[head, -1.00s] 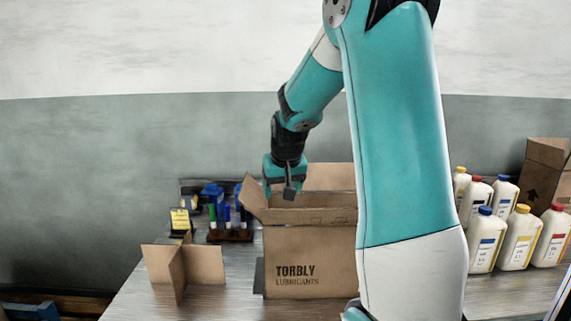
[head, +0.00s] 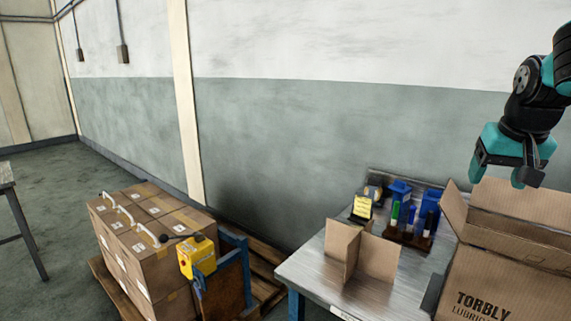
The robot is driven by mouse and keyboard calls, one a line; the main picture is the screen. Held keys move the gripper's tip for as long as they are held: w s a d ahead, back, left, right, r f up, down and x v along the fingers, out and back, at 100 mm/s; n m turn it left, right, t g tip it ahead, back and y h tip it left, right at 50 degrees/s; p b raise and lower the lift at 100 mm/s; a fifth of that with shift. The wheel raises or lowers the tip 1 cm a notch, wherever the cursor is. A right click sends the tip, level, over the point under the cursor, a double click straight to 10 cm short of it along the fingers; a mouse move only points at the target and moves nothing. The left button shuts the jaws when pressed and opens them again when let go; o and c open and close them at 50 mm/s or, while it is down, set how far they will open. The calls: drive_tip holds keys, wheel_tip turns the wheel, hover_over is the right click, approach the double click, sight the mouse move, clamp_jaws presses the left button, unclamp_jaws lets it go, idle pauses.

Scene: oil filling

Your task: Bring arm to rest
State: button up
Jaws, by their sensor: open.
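My gripper (head: 497,178) is at the upper right of the head view, teal with dark joints. Its fingers are apart and nothing shows between them. It hangs above the left part of an open cardboard box (head: 490,285) printed "TORBLY". The box stands on a metal-topped workbench (head: 325,275) with its flaps up. The right part of the box and most of my arm are cut off by the picture edge.
A cardboard divider (head: 375,255) stands on the bench left of the box. Behind it is a rack (head: 408,237) with markers. At left, stacked cartons (head: 150,245) sit on a pallet, with a yellow device (head: 197,257) beside them.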

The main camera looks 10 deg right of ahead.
drive_tip(key=s+a+f+n+y, duration=0.1)
drive_tip(key=a+f+n+y, duration=0.2)
drive_tip(key=a, duration=1)
drive_tip(key=s+a+f+n+g+y, duration=0.3)
drive_tip(key=s+a+n, duration=0.6)
drive_tip(key=s+a, duration=0.7)
drive_tip(key=a+f, duration=0.1)
drive_tip(key=a, duration=0.1)
drive_tip(key=shift+a+f+n+g, duration=0.2)
drive_tip(key=shift+a+n+g, duration=0.1)
drive_tip(key=shift+a+g, duration=0.1)
